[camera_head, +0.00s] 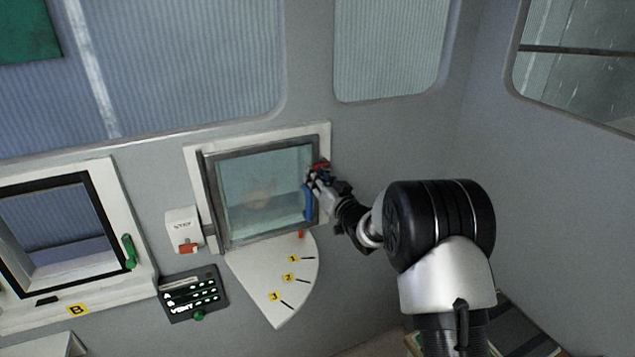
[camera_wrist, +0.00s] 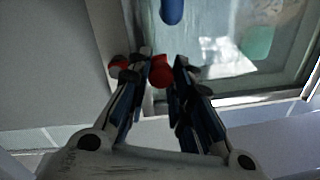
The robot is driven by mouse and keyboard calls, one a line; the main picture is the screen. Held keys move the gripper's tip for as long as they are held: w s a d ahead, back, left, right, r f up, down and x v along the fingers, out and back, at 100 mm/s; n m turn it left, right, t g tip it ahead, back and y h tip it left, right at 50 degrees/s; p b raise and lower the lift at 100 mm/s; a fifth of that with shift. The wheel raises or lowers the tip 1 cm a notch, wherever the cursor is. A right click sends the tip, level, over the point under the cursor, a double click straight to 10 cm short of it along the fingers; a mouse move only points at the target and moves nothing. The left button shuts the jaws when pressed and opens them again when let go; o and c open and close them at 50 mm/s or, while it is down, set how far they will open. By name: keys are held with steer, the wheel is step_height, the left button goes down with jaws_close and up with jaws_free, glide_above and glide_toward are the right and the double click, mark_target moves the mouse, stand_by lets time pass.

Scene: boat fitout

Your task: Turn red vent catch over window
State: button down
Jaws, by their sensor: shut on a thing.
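The red vent catch (camera_head: 319,165) sits at the right side of the grey-framed window (camera_head: 262,190), near its upper right. In the wrist view a red rounded part of the catch (camera_wrist: 160,72) shows between my fingertips, and another red bit lies just left of them. My gripper (camera_head: 316,176) reaches in from the right and is shut on the catch; it also shows in the wrist view (camera_wrist: 162,78). The fingers partly hide the catch, so its exact angle is hard to tell. A blue handle (camera_head: 308,201) hangs on the window frame just below my gripper.
A white quarter-round plate (camera_head: 262,272) marked 1, 2, 3 lies below the window. A white box with a red switch (camera_head: 184,231) and a dark VENT panel (camera_head: 190,295) are left of it. A second window with a green handle (camera_head: 129,251) is further left.

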steer(key=shift+r+m, duration=0.25)
steer(key=shift+m, duration=0.25)
steer(key=c, duration=1.4)
jaws_free()
steer(key=shift+c, duration=0.2)
steer(key=shift+s, duration=0.1)
steer(key=v, duration=1.1)
steer(key=shift+s, duration=0.35)
steer(key=shift+d, duration=0.15)
